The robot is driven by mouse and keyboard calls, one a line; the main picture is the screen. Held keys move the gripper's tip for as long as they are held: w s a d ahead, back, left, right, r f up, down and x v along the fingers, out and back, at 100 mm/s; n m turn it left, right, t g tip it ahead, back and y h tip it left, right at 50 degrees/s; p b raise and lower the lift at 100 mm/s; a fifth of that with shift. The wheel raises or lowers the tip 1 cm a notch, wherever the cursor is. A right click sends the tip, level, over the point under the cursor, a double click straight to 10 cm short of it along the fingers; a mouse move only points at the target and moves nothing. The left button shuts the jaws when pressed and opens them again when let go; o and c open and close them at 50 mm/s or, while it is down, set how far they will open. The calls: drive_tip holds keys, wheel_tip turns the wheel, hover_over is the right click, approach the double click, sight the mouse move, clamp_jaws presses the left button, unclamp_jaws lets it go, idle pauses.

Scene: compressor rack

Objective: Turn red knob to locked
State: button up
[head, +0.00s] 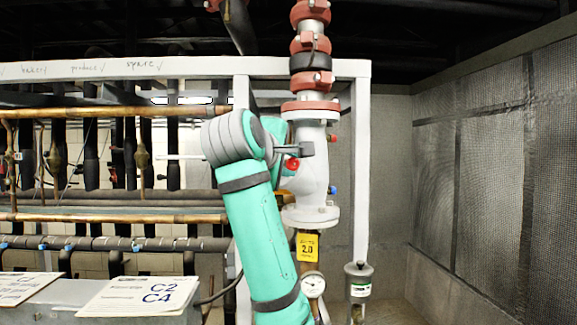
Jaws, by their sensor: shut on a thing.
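The red knob (292,164) sits on the left side of the white valve body (315,165), partly hidden by my arm and gripper. My gripper (303,151) is at the knob, in front of the valve body, and is shut on it. The fingertips are small in this view and partly covered by my teal arm. The knob's marking and turned angle cannot be read from here.
Red flanges (310,108) and pipe rise above the valve. A yellow tag (307,247) and a round gauge (313,285) hang below. A white frame post (361,200) stands close on the right. Copper pipes (100,217) fill the left. A mesh wall (495,150) is far right.

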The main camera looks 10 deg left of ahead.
drive_tip(key=m+g+y, duration=0.1)
drive_tip(key=g, duration=0.1)
drive_tip(key=r+m+g+y, duration=0.1)
drive_tip(key=m+g, duration=0.1)
drive_tip(key=shift+w+d+g, duration=0.15)
drive_tip(key=shift+d+g, duration=0.05)
drive_tip(key=shift+g, duration=0.2)
drive_tip(key=g+y, duration=0.1)
drive_tip(key=m+g, duration=0.1)
drive_tip(key=g+y, duration=0.1)
drive_tip(key=shift+w+d+r+m+y, duration=0.25)
drive_tip(key=shift+w+d+m+y, duration=0.05)
drive_tip(key=shift+m, duration=0.1)
drive_tip(key=shift+g, duration=0.3)
drive_tip(key=o, duration=1.1)
drive_tip(key=shift+c, duration=0.2)
